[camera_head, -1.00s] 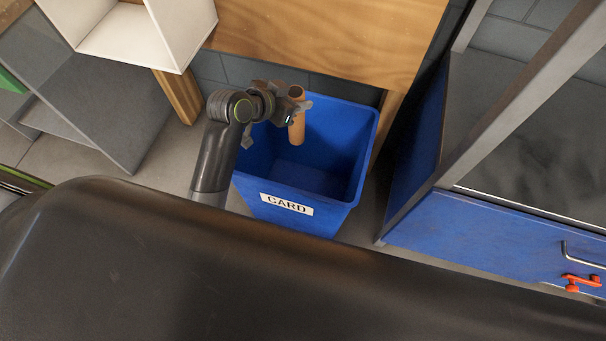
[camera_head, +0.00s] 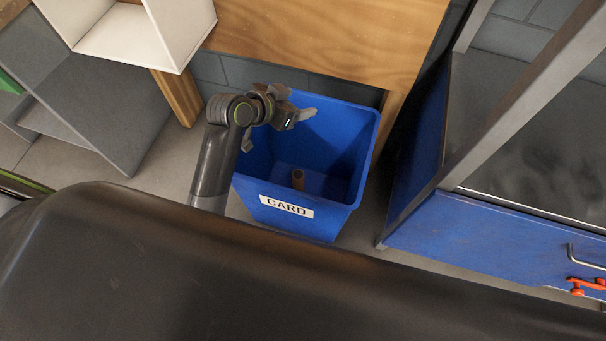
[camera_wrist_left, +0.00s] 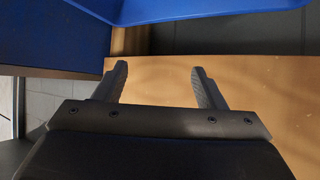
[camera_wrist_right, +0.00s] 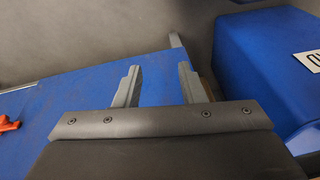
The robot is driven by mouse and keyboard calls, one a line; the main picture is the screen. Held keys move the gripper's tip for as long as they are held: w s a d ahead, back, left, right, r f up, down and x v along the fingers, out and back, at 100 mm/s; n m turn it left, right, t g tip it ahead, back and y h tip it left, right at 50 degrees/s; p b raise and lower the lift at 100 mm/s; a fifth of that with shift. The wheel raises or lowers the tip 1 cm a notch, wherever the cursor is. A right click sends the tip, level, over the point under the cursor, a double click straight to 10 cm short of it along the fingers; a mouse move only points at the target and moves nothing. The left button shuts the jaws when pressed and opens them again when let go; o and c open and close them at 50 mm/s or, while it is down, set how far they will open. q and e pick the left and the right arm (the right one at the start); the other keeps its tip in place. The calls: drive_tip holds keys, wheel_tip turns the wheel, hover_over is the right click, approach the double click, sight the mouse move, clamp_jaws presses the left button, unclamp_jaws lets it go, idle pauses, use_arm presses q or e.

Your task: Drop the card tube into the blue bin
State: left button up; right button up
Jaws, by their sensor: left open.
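The brown card tube (camera_head: 298,179) is inside the blue bin (camera_head: 345,190), low down near the front wall, roughly upright; its lower part is hard to make out. The bin has a white CARD label on its front. My left gripper (camera_head: 300,117) is open and empty above the bin's back left part, apart from the tube. In the left wrist view the left gripper's fingers (camera_wrist_left: 158,85) are spread with nothing between them. My right gripper (camera_wrist_right: 160,85) shows only in its wrist view, its fingers spread and empty, with the bin (camera_wrist_right: 265,75) to the right.
A wooden panel (camera_head: 320,40) stands behind the bin. A blue cabinet (camera_head: 480,235) with a metal frame and an orange-red item (camera_head: 588,285) on its front stands to the right. White and grey shelving (camera_head: 110,100) is at the left.

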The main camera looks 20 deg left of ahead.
use_arm(q)
drive_tip(key=p+v, duration=0.4)
drive_tip(key=v, duration=1.3)
use_arm(e)
wheel_tip(320, 180, down, 7)
drive_tip(key=s+d+g, duration=0.1)
drive_tip(key=s, duration=0.1)
drive_tip(key=shift+d+g+h, duration=0.3)
drive_tip(key=shift+d+h, duration=0.05)
drive_tip(key=shift+h, duration=0.05)
use_arm(q)
drive_tip(key=shift+s+r, duration=0.1)
drive_tip(key=shift+s, duration=0.05)
